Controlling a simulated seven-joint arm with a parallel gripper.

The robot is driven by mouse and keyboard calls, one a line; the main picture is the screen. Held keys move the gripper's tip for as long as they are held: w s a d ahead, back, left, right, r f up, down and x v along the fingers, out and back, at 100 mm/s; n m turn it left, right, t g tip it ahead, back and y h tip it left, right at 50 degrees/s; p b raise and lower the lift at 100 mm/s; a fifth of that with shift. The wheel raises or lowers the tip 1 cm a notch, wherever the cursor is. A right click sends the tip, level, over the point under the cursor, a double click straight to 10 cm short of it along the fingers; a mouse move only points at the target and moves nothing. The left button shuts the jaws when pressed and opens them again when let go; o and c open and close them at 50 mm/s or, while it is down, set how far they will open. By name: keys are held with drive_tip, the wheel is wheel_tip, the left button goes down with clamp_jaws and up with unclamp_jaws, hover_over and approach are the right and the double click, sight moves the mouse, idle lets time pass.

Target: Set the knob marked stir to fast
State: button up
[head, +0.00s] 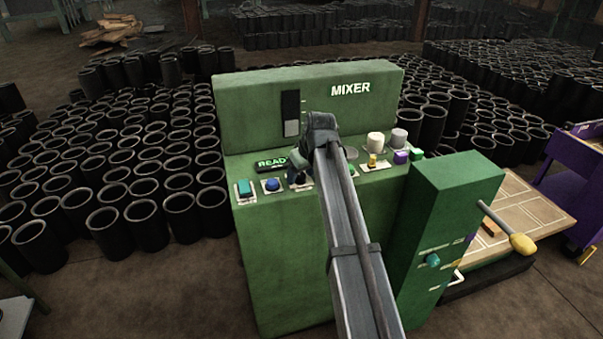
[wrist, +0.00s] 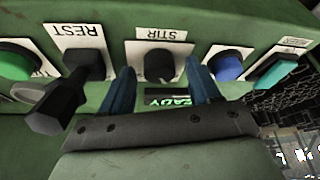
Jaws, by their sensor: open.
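The stir knob (wrist: 160,62) is a dark round knob on a white plate marked STIR (wrist: 158,33), upside down in the wrist view. My gripper (wrist: 161,78) is open, with one blue finger on each side of the knob. I see no clear grip on it, and cannot tell whether the fingers touch it. The knob's setting and any fast mark are not readable. In the head view my arm and gripper (head: 299,165) reach over the front of the green mixer (head: 275,245) and largely hide the knob.
Beside the knob are a blue button (wrist: 227,62), a teal switch (wrist: 277,71) and a dark lever on the REST plate (wrist: 77,36). A lit READY display (head: 272,163) sits behind. A green side box (head: 450,205) with a yellow-ended lever (head: 522,243) stands right.

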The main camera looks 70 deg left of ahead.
drive_tip(key=shift+c, duration=0.2)
drive_tip(key=c, duration=1)
drive_tip(key=shift+m, duration=0.3)
drive_tip(key=m+t, duration=0.1)
drive_tip(key=m, duration=0.1)
drive_tip(key=m+t, duration=0.1)
drive_tip(key=m, duration=0.1)
drive_tip(key=shift+s+m, duration=0.2)
drive_tip(key=shift+m, duration=0.2)
drive_tip(key=m+t, duration=0.1)
drive_tip(key=m, duration=0.2)
drive_tip(key=m+t+h, duration=0.1)
drive_tip(key=m, duration=0.2)
drive_tip(key=shift+s+a, duration=0.1)
drive_tip(key=shift+m+t, duration=0.3)
drive_tip(key=shift+m, duration=0.1)
